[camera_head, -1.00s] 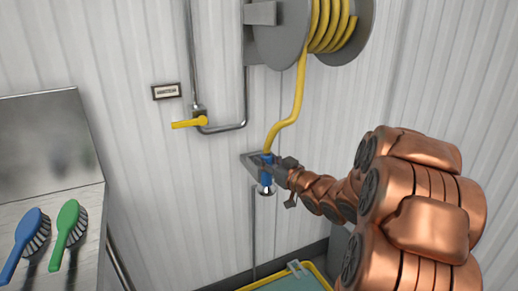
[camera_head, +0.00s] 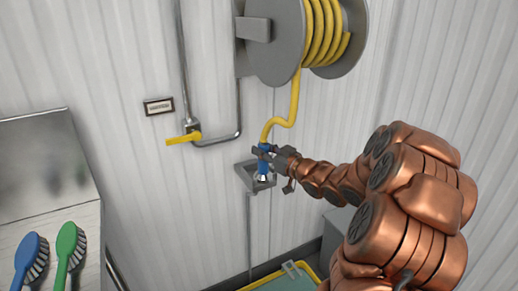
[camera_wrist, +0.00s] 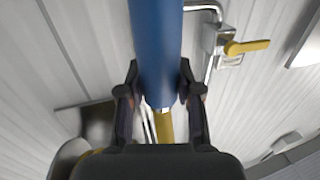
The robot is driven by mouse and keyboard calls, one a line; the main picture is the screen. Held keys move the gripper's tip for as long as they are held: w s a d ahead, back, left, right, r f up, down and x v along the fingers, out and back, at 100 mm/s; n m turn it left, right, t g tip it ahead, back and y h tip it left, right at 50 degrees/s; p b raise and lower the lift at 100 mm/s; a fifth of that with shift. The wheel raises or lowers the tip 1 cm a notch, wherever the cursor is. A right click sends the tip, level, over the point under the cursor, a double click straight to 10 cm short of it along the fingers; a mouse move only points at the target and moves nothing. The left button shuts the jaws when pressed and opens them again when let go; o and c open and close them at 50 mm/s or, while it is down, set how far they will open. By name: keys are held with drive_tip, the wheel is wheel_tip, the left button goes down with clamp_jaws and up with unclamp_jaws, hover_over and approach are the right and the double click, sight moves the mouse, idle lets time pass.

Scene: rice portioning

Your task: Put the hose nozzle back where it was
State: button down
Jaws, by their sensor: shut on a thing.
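The hose nozzle (camera_head: 264,165) is blue with a pale metal tip and hangs roughly upright on the end of the yellow hose (camera_head: 294,98). My gripper (camera_head: 266,153) is shut on the nozzle near its hose end. In the wrist view, the two dark fingers (camera_wrist: 158,92) flank the blue nozzle (camera_wrist: 155,40), and the hose (camera_wrist: 167,126) continues below. A grey wall holder (camera_head: 245,176) sits behind and around the nozzle's lower end in the head view. The tip appears over the holder's opening; I cannot tell whether it is inside or touching.
The grey hose reel (camera_head: 277,55) is on the wall above. A pipe with a yellow valve handle (camera_head: 183,138) is to the left, below a small sign (camera_head: 158,106). A blue brush (camera_head: 31,262) and a green brush (camera_head: 68,252) lie at lower left. A yellow-rimmed bin (camera_head: 310,270) stands below.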

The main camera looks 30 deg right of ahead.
drive_tip(key=w+d+f+p, duration=0.2)
drive_tip(key=w+d+f, duration=0.1)
drive_tip(key=w, duration=0.4)
drive_tip(key=shift+w+f, duration=0.3)
drive_tip(key=shift+f, duration=0.3)
drive_tip(key=c, duration=0.8)
unclamp_jaws()
drive_tip(key=shift+f, duration=0.15)
drive_tip(key=shift+s+d+b, duration=0.3)
drive_tip(key=shift+s+d, duration=0.05)
drive_tip(key=shift+s, duration=1.6)
drive_tip(key=shift+s+d+b, duration=0.3)
drive_tip(key=shift+s+d, duration=0.1)
drive_tip(key=shift+s, duration=1.6)
drive_tip(key=shift+s+d+b, duration=0.3)
drive_tip(key=shift+s+d, duration=0.05)
drive_tip(key=shift+s, duration=1.6)
